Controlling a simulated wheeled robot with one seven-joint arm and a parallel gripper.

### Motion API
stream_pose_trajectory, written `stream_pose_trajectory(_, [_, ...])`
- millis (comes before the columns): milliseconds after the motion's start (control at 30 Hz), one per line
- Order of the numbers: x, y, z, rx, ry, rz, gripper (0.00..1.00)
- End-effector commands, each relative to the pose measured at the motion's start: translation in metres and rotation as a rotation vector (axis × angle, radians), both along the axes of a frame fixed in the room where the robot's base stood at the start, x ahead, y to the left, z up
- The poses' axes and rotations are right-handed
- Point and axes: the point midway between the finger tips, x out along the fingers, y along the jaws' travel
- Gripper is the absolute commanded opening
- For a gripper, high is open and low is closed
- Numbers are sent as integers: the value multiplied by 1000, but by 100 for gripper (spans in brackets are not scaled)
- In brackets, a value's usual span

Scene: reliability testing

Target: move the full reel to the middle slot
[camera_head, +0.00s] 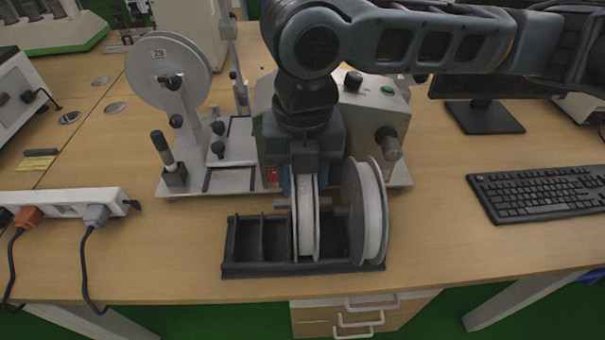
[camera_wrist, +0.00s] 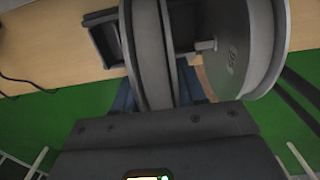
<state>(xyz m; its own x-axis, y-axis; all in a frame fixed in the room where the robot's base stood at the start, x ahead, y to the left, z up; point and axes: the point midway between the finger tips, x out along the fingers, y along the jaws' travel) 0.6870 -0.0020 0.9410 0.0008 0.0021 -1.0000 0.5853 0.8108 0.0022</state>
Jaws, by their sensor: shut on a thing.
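My gripper (camera_head: 304,182) points down and is shut on a narrow grey-white reel (camera_head: 308,222). That reel stands upright, edge toward the head camera, with its lower part within the middle of the dark slotted rack (camera_head: 300,268). I cannot tell whether it touches the rack's floor. A second, wider reel (camera_head: 371,212) with white winding stands upright at the rack's right end, close beside the held one. In the wrist view the held reel (camera_wrist: 152,50) lies between my fingers, and the labelled second reel (camera_wrist: 240,50) is to its right. How full each reel is cannot be judged surely.
The rack's left slots (camera_head: 246,238) are empty. Behind the rack stands a grey machine (camera_head: 375,112) with knobs, and a winding stand with a large disc (camera_head: 168,75). A power strip (camera_head: 65,203) lies left, a keyboard (camera_head: 540,192) right. The table's front edge is close.

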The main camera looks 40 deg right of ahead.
Motion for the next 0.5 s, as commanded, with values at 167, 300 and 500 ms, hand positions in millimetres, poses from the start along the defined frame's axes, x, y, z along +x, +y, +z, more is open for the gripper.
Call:
stream_pose_trajectory(167, [0,0,-1,-1,-1,0,0])
stream_pose_trajectory(300, [0,0,-1,0,-1,0,0])
stream_pose_trajectory(500, [0,0,-4,0,-1,0,0])
